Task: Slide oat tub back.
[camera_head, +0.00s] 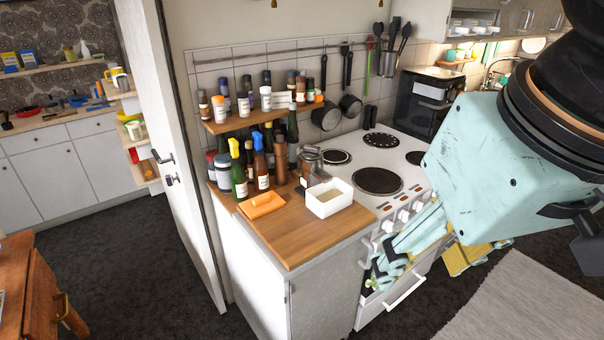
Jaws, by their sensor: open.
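The oat tub (323,207) is a white, open rectangular tub with pale beige contents. It stands upright on the wooden counter top, near the right edge beside the cooker. An orange lid (262,206) lies flat on the counter to its left, apart from the tub. My gripper (384,274) is pale mint, in front of the cooker, to the right of and lower in the picture than the tub. It is open, does not touch the tub and holds nothing that I can see. My arm hides part of the cooker front.
Several bottles and jars (239,172) crowd the back of the wooden counter (292,245), below a loaded spice shelf (255,119). A metal pot-like item stands just behind the tub. The cooker (401,172) adjoins on the right. The counter's front is clear.

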